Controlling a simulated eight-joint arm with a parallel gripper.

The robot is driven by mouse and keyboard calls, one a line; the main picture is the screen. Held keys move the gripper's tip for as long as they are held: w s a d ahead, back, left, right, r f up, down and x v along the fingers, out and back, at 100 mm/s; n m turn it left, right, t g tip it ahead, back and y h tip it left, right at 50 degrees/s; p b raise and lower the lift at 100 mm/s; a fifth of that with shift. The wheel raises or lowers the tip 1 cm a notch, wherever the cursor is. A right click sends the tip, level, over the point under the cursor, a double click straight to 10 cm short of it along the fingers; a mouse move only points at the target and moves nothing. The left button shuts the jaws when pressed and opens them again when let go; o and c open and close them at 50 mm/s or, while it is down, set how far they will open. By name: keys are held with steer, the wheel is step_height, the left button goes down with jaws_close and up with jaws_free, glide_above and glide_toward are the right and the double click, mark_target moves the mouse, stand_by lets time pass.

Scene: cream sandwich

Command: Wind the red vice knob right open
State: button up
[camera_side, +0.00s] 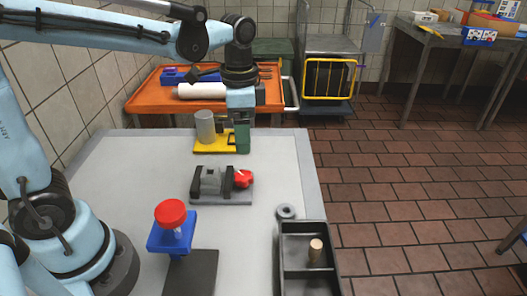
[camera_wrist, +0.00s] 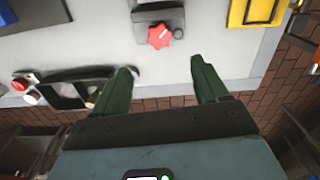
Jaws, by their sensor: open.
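The vice (camera_side: 210,181) is a grey block on a dark base plate in the middle of the table, and part of it shows at the top of the wrist view (camera_wrist: 160,13). Its red lobed knob (camera_side: 243,179) is on the right end, and also shows in the wrist view (camera_wrist: 160,36). My gripper (camera_side: 241,148) has green fingers pointing down, behind the vice and beside the yellow base in the side view. In the wrist view my gripper (camera_wrist: 163,70) is open and empty. The knob appears beyond the fingertips, clear of them.
A yellow base (camera_side: 208,145) with a grey cylinder (camera_side: 205,127) stands behind the vice. A blue stand with a red round top (camera_side: 170,213) is at front left. A dark tray (camera_side: 308,228) with a wooden peg (camera_side: 315,250) and a grey ring (camera_side: 286,211) are at right.

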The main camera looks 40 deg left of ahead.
mark_target(243, 176)
steer(key=shift+r, duration=0.45)
steer(key=shift+m, duration=0.7)
steer(key=f, duration=1.2)
steer(key=shift+s+a, duration=0.15)
steer(key=shift+s, duration=0.05)
steer(key=shift+f, duration=0.1)
steer(key=c, duration=1.1)
steer(key=shift+o, duration=0.2)
steer(key=shift+n, duration=2.4)
